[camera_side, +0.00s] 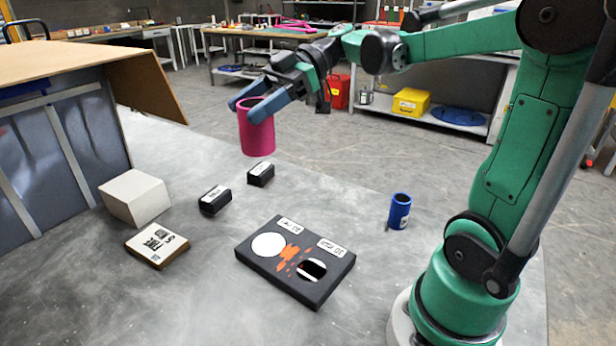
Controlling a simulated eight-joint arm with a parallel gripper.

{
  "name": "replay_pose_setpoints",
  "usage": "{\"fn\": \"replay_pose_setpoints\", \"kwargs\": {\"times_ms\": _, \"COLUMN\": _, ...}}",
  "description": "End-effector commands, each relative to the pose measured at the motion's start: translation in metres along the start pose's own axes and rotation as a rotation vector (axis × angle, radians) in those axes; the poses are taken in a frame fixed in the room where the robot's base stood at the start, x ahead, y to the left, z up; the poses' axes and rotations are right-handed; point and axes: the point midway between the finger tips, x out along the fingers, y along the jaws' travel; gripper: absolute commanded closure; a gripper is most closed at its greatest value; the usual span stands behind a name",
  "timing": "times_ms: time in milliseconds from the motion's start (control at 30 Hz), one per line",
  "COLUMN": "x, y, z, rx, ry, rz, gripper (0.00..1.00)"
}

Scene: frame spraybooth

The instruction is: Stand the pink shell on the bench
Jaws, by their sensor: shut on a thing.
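The pink shell (257,132) is an open-topped cylinder, held upright near the back edge of the bench. My gripper (254,106) has its blue fingers at the shell's rim, shut on it. From this view the shell appears above the bench surface, behind two small black blocks; the exact gap under it is hard to tell. The grey metal bench (200,290) spreads under everything.
Two small black labelled blocks (215,200) (261,174) lie below the shell. A white block (136,197), a labelled box (157,245), a black board (295,262) with a white disc and a hole, and a blue cup (399,211) stand around. A booth (60,150) rises left.

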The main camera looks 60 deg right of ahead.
Motion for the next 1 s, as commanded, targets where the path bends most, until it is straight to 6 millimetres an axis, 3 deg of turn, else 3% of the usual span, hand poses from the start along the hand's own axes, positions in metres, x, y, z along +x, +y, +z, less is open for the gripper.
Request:
{"fn": "replay_pose_setpoints", "kwargs": {"times_ms": 100, "x": -0.001, "y": 0.001, "z": -0.005, "rx": 0.006, "ry": 0.0, "rz": 0.016, "gripper": 0.99}}
{"fn": "replay_pose_setpoints", "kwargs": {"times_ms": 233, "x": 0.005, "y": 0.01, "z": 0.005, "rx": 0.051, "ry": 0.001, "rz": 0.123, "gripper": 0.99}}
{"fn": "replay_pose_setpoints", "kwargs": {"times_ms": 467, "x": 0.018, "y": 0.037, "z": 0.054, "rx": 0.23, "ry": 0.002, "rz": 0.556, "gripper": 0.99}}
{"fn": "replay_pose_setpoints", "kwargs": {"times_ms": 700, "x": 0.002, "y": 0.051, "z": 0.103, "rx": 0.427, "ry": 0.0, "rz": 1.048, "gripper": 0.99}}
{"fn": "replay_pose_setpoints", "kwargs": {"times_ms": 1000, "x": -0.008, "y": 0.054, "z": 0.139, "rx": 0.543, "ry": 0.0, "rz": 1.328, "gripper": 0.99}}
